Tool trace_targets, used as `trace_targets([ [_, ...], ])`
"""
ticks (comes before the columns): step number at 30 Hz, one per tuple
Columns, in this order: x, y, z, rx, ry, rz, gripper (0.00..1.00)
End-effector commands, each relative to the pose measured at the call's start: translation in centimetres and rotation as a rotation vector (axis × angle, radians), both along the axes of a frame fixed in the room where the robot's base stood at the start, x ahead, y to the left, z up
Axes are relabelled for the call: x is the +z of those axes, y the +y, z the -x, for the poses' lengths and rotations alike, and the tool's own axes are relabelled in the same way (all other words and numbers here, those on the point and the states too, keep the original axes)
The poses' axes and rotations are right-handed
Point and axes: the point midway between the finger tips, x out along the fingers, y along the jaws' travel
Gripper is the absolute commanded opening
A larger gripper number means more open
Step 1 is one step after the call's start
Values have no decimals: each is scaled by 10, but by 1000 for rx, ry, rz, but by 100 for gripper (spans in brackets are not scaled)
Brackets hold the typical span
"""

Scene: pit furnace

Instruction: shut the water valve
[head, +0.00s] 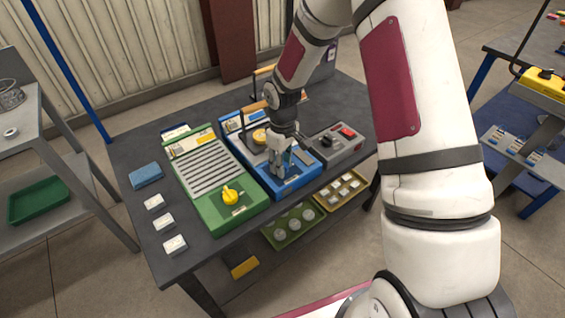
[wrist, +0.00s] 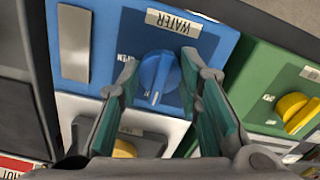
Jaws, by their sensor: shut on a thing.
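The water valve is a round blue knob (wrist: 158,74) on a blue panel (wrist: 215,40), beside a plate reading WATER, which is upside down in the wrist view. Its raised grip carries a white line that points down in that view. An OPEN mark is left of the knob. My gripper (wrist: 161,60) is shut on the knob, with one finger on each side. In the head view my gripper (head: 279,168) is over the front of the blue unit (head: 274,189) and hides most of the knob.
A green unit with a yellow knob (head: 231,195) stands close on the left. A grey box (head: 343,153) with a red switch is on the right. A blue sponge (head: 145,175) and several white blocks (head: 163,221) lie along the dark table's left side.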

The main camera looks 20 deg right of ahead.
Motion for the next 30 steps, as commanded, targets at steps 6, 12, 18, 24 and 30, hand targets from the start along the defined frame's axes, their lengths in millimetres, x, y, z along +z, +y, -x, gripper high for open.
trace_targets([
  [6,0,0,0,1,-1,1,52],
  [12,0,0,0,0,0,0,52],
  [18,13,0,-1,0,-2,1,52],
  [24,52,-1,-1,-1,-6,1,52],
  [30,91,-1,-1,-1,-6,1,52],
])
